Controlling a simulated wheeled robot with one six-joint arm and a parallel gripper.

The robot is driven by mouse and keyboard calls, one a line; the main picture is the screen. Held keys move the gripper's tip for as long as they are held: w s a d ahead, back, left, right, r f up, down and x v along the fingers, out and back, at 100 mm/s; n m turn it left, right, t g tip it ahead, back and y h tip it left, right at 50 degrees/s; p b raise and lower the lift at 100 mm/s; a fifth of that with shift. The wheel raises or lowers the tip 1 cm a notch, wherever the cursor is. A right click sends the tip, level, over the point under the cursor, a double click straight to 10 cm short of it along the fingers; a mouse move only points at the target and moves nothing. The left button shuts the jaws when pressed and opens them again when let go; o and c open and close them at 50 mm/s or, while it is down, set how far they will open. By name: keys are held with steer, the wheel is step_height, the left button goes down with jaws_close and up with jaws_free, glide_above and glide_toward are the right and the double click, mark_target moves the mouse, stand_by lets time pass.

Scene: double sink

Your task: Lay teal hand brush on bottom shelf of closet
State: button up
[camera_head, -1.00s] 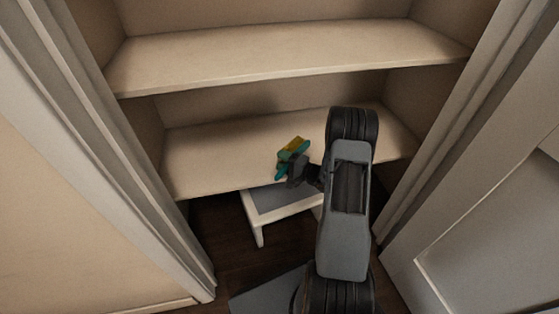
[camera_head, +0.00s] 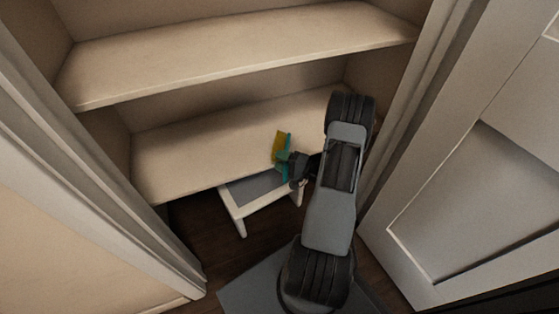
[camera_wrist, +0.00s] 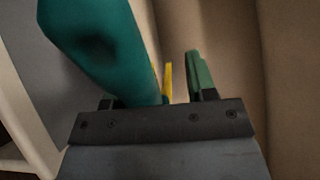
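The teal hand brush (camera_head: 284,170) with yellow bristles is at my gripper, by the front edge of the bottom closet shelf (camera_head: 185,155) in the head view. One green finger shows on the right; the other is hidden behind the handle. I cannot tell whether the brush touches the shelf.
A higher shelf (camera_head: 240,60) spans the closet above. A white stool with a grey top (camera_head: 258,188) stands below the bottom shelf's front edge. A white panelled door (camera_head: 470,190) is at the right. The visible bottom shelf is bare to the brush's left.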

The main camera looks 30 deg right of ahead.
steer(key=o, duration=0.9)
steer(key=p+v, duration=0.3)
steer(key=v, duration=1)
steer(key=shift+s+d, duration=0.25)
steer(key=shift+s, duration=0.05)
jaws_close()
stand_by(0.4)
